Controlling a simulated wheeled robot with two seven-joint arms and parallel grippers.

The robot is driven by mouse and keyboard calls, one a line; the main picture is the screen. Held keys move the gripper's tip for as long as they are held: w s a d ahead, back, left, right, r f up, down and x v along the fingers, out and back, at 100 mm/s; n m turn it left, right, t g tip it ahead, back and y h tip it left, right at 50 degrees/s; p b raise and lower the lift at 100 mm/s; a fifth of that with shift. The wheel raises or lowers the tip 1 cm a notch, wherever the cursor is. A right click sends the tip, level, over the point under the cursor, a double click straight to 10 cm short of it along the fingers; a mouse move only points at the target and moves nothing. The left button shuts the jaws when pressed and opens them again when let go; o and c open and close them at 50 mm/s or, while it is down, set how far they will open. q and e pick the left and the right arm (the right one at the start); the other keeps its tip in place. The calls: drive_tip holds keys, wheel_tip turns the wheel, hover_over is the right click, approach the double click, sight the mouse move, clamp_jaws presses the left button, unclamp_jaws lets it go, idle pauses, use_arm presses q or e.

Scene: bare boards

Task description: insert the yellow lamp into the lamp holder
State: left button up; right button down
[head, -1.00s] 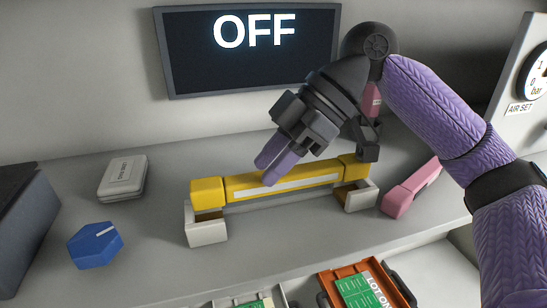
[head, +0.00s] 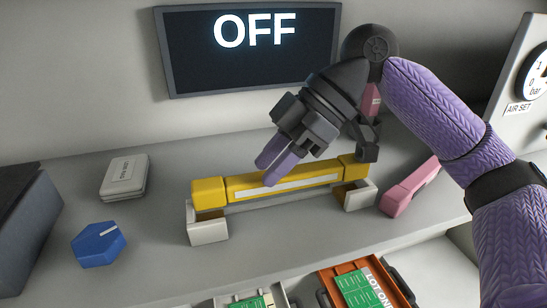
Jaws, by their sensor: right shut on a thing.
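The yellow lamp (head: 318,178) is a long bar with a white strip along its front and a yellow block at each end. Its ends sit at the two white brackets of the lamp holder (head: 208,231), the right bracket (head: 361,196) partly open to view. I cannot tell whether the ends are fully seated. My right gripper (head: 272,168) comes down from the upper right, its purple fingers shut on the lamp near its middle. The far finger and the lamp's back side are hidden. My left gripper is not in view.
A dark screen (head: 250,70) on the wall reads "OFF". A blue knob (head: 98,245) and a white box (head: 125,178) lie to the left, a pink block (head: 408,187) to the right. Trays with green boards (head: 358,290) are at the front below the shelf edge.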

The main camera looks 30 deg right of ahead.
sight(321, 165)
drive_tip(key=shift+f+b, duration=1.1)
drive_tip(key=shift+f, duration=0.55)
drive_tip(key=shift+c, duration=1.5)
unclamp_jaws()
drive_tip(key=v, duration=1)
